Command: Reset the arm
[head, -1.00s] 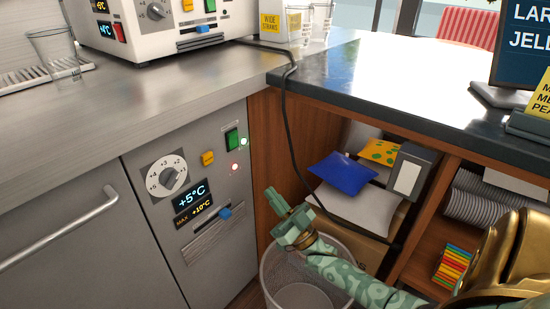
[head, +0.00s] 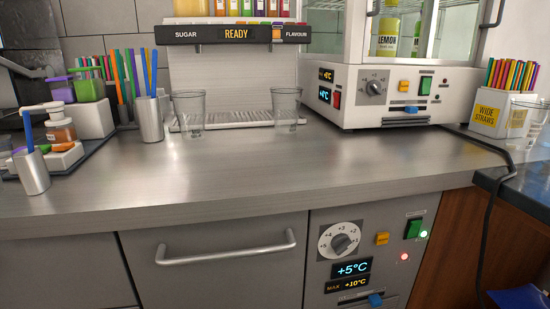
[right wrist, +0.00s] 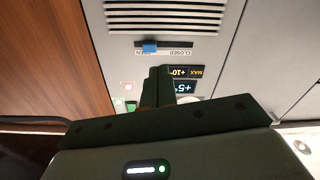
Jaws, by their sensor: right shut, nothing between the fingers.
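My right gripper (right wrist: 160,82) shows only in the right wrist view. Its dark fingers are together with nothing between them. It points toward the grey control panel, which appears upside down there, with a blue slider (right wrist: 150,48) and a lit +5 display (right wrist: 190,88) beyond the fingers. In the head view that control panel (head: 335,285) is at the lower right, with its dial (head: 341,241) and green switch (head: 413,228). Neither gripper nor arm shows in the head view. My left gripper is in no view.
The steel counter (head: 230,180) has a clear front. Two clear cups (head: 188,115) stand before the dispenser, and a straw holder (head: 150,119) is left of them. A white glass-fronted cabinet (head: 400,95) stands at the right. A drawer handle (head: 225,250) sticks out below.

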